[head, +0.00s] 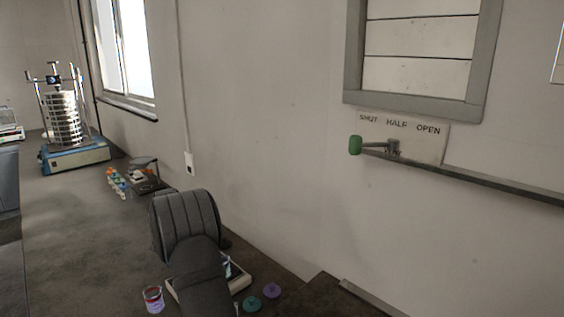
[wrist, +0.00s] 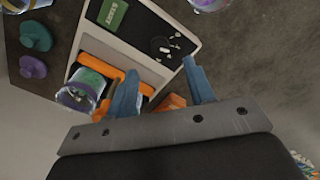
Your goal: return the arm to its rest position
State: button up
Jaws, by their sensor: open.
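In the wrist view my gripper (wrist: 162,88) is open, its two blue fingers apart with nothing held between them. The fingers are over the lower edge of a white-framed device (wrist: 180,62) with a dark top. I cannot tell whether the left finger touches the orange parts. In the head view my dark arm stands over the bench at the lower middle and hides the gripper.
A sieve shaker (head: 75,158) with stacked sieves stands at the far left on the dark bench (head: 80,240). A small rack (head: 117,183) is nearer. A cup (head: 153,299), a green knob-like piece (head: 252,304) and a purple one (head: 271,290) lie near my arm.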

notch_tip(320, 180, up, 11)
notch_tip(320, 180, down, 18)
jog(key=shift+r, duration=0.25)
jog(key=shift+f, duration=0.35)
jog(key=n, duration=0.3)
jog(key=shift+r+n, duration=0.1)
jog(key=shift+n, duration=0.2)
jog(key=n, duration=0.3)
jog(key=shift+n, duration=0.4)
jog(key=shift+r+n, duration=0.3)
jog(key=shift+n, duration=0.1)
notch_tip(320, 180, up, 10)
jog(key=shift+f, duration=0.25)
